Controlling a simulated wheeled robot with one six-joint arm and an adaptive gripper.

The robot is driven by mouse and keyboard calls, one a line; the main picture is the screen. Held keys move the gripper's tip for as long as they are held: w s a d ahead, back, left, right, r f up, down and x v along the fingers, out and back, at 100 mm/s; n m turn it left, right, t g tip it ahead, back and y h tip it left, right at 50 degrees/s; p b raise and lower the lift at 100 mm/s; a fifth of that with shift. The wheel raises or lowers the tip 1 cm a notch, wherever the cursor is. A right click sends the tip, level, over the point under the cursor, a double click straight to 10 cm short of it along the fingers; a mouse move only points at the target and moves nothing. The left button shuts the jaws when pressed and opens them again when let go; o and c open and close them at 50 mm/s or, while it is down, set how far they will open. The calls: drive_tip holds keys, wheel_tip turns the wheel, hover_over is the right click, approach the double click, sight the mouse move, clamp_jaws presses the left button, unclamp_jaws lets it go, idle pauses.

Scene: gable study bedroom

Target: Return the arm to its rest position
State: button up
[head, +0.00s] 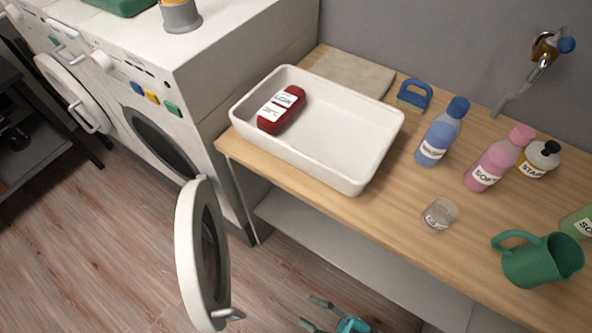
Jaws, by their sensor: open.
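My gripper (309,311) shows at the bottom edge of the head view, low in front of the wooden table (330,205). Its two grey fingers point left and stand apart, with nothing between them. Part of its teal body shows; the rest of the arm is out of the picture. The gripper is apart from the table and to the right of the open round washer door (188,255).
A white tray (300,155) on the table holds a dark red labelled item (268,124). Bottles, a small clear cup (440,215) and a green jug (530,268) stand to the right. White washing machines (215,90) stand left. Open wooden floor (110,240) lies in front.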

drive_tip(key=s+d+r+m+t+h, duration=0.2)
drive_tip(key=d+r+m+t+h, duration=0.5)
drive_tip(key=r+m+t+h, duration=0.35)
drive_tip(key=s+d+r+m+g+h, duration=0.1)
drive_tip(key=s+d+m+g+h, duration=0.4)
drive_tip(key=s+d+h, duration=0.2)
drive_tip(key=shift+h, duration=0.45)
